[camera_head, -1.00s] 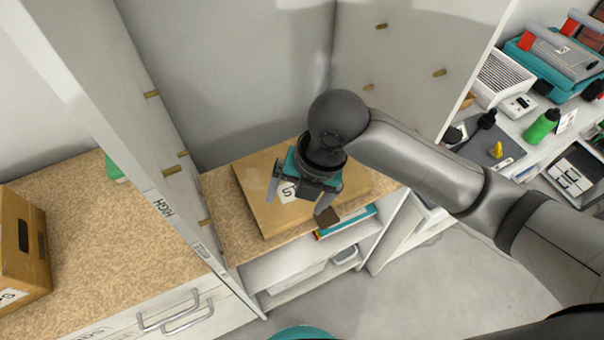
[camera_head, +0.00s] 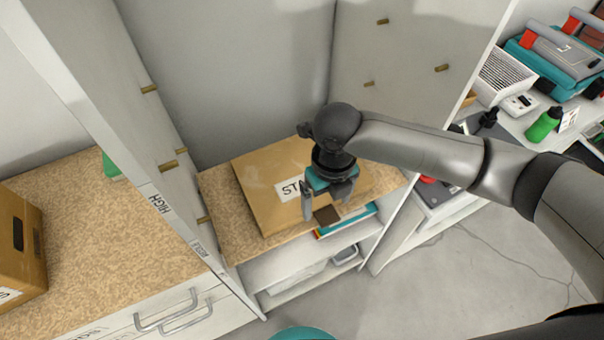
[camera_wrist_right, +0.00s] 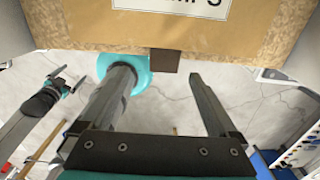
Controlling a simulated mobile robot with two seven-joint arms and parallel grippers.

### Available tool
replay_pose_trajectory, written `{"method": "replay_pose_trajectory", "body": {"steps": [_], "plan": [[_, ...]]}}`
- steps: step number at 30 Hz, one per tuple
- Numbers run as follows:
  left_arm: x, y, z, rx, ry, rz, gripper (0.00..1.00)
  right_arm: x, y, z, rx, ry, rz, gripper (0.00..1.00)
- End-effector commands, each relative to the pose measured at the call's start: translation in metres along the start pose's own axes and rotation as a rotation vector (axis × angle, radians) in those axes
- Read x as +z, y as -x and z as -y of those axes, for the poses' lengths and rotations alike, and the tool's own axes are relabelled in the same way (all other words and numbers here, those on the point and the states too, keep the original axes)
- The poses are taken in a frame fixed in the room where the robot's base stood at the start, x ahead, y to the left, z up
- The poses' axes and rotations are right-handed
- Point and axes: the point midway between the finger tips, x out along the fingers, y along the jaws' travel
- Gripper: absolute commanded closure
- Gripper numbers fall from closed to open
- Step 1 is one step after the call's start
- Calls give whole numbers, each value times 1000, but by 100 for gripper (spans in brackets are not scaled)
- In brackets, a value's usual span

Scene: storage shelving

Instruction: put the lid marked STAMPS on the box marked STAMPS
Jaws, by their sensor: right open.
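The cardboard lid (camera_head: 265,190) lies flat on the cork-topped shelf. My right gripper (camera_head: 327,218) is open at that edge. In the right wrist view the tab (camera_wrist_right: 164,61) lies between the finger lines, just beyond the tips. A cardboard box (camera_head: 30,225) with a handle slot stands at far left; only its label's last letter shows. My left gripper (camera_wrist_right: 66,82) is small there.
A tall white upright panel (camera_head: 110,130) with pegs stands between the box and the lid. A right-hand panel (camera_head: 410,80) bounds the lid's bay. Below are books (camera_head: 345,222) on a lower shelf. Cork surface (camera_head: 110,240) is clear right of the box.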

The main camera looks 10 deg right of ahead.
Motion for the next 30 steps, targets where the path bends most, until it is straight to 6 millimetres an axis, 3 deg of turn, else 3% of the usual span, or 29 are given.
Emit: {"method": "replay_pose_trajectory", "body": {"steps": [5,15,23,30], "plan": [[0,-2,0,-1,0,-1,0,0,-11,1,0,0,-1,5],[0,-9,1,-1,1,-1,0,2,-56,7,0,1,0,5],[0,-9,1,-1,1,-1,0,2,-58,8,-1,1,2,5],[0,-9,0,-1,1,-1,0,2,-58,8,-1,1,2,30]]}}
